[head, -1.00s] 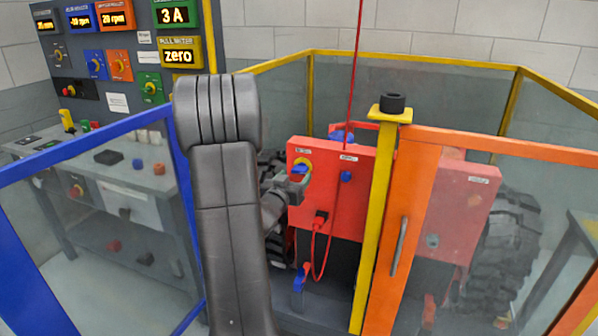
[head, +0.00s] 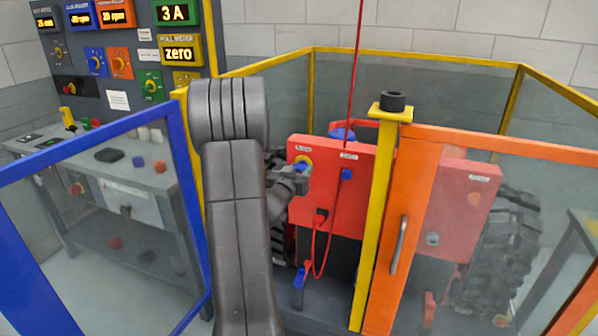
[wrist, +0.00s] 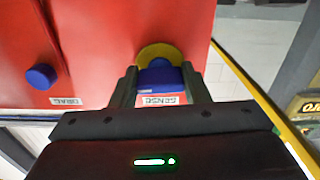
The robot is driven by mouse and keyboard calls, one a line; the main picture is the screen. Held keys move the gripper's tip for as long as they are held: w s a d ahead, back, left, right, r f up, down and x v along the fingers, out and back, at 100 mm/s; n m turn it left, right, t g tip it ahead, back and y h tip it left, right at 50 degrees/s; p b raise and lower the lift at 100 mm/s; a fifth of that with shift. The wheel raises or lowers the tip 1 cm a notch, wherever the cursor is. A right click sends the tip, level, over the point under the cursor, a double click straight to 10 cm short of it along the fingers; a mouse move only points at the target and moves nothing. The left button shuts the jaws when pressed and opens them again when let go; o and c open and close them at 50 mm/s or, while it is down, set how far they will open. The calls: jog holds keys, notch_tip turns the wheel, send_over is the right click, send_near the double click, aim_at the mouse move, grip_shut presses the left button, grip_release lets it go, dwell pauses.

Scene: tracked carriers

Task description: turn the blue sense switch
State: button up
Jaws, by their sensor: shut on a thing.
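The blue sense switch, with a yellow disc behind it, is on the left of the red machine face (head: 325,205). It shows small in the head view (head: 301,166) and large in the wrist view (wrist: 158,78). My gripper (head: 304,176) is at the switch, and its fingers stand on either side of the blue handle in the wrist view (wrist: 160,88). It is shut on the handle. The white label (wrist: 162,99) shows upside down between the fingers. In the head view my gripper partly hides the switch.
A second blue knob (head: 346,174) is right of the switch, also in the wrist view (wrist: 41,76). A yellow post (head: 374,225) and orange gate (head: 402,240) stand to the right. A blue-framed panel (head: 187,200) stands left of my arm. A red cable (head: 320,250) hangs below.

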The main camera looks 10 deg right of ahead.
jog(key=shift+m+b, duration=0.4)
jog(key=shift+b, duration=0.25)
jog(key=o, duration=1)
jog(key=shift+s, duration=0.1)
jog(key=b+v, duration=0.1)
jog(key=v, duration=1.2)
jog(key=shift+s+a, duration=0.25)
jog(key=p+x, duration=0.1)
jog(key=x, duration=1.3)
jog(key=shift+d, duration=0.1)
jog(key=shift+r+n+p, duration=0.1)
jog(key=shift+n+p, duration=0.3)
jog(key=shift+p, duration=0.35)
jog(key=shift+f+b, duration=0.2)
jog(key=shift+b, duration=0.4)
